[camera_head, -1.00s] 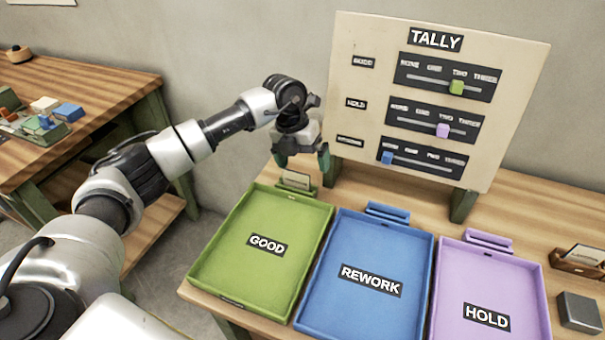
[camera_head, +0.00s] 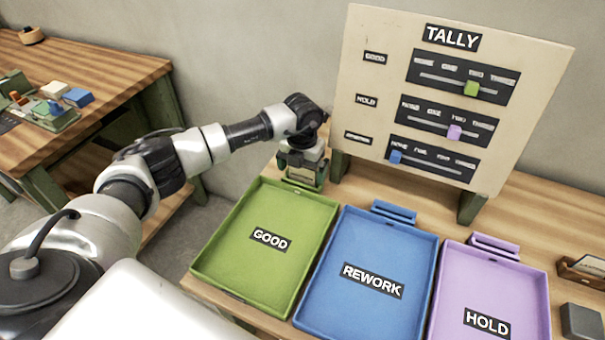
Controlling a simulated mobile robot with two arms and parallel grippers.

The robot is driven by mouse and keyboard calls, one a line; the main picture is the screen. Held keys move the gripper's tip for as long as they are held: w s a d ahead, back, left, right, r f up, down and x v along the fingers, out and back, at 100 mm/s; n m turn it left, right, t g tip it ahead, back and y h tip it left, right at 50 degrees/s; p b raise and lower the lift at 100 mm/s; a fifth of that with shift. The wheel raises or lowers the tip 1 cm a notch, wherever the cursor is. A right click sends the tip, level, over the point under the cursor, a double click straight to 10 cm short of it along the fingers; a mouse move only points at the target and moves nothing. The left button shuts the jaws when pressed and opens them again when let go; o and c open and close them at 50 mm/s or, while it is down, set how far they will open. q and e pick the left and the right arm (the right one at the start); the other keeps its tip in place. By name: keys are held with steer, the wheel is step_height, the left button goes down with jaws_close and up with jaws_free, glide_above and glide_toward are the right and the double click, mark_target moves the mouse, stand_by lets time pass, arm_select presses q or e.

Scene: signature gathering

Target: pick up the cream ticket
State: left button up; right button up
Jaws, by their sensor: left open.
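My left gripper (camera_head: 302,180) is open and low at the back edge of the green GOOD tray (camera_head: 228,262), where the green ticket holder stands. The gripper covers that holder, and I cannot make out the cream ticket in it. I cannot tell whether the fingers are around the ticket or touching it. Another pale card (camera_head: 590,264) stands in a wooden holder (camera_head: 580,278) at the right edge. My right gripper is not in view.
The blue REWORK tray (camera_head: 342,305) and purple HOLD tray (camera_head: 500,290) stand to the right, each with an empty-looking holder behind. The TALLY board (camera_head: 385,50) rises close behind the gripper. A side table (camera_head: 110,65) with coloured blocks is at left.

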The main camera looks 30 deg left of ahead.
arm_select(q)
steer(key=shift+f, duration=0.9)
steer(key=shift+c, duration=0.3)
steer(key=c, duration=0.7)
steer(key=shift+r, duration=0.1)
steer(key=shift+c, duration=0.2)
